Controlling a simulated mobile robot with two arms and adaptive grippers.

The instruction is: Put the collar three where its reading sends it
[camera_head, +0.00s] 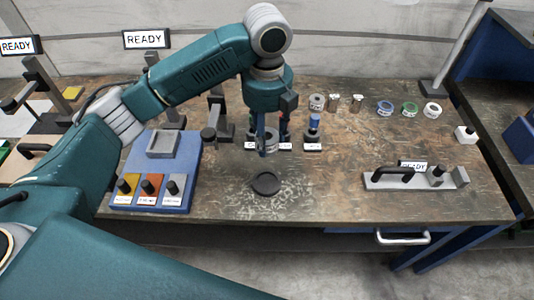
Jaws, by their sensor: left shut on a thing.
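My left gripper (268,146) points straight down over the middle of the table. It is shut on a grey ring-shaped collar (269,141), held above the table. I cannot read any mark on this collar, so I cannot tell if it is collar three. Behind it stand labelled posts, including a blue-topped one (313,127) and a red one, partly hidden by the gripper. Below and nearer lies a dark round dish (267,184), apparently empty. A grey measuring device (412,180) with a "READY" display stands at the right. My right gripper is not in view.
Loose collars lie at the back: grey (317,102), blue (385,107), green (409,109) and white (432,110). "READY" screens (146,38) stand back left. The table's centre right is clear.

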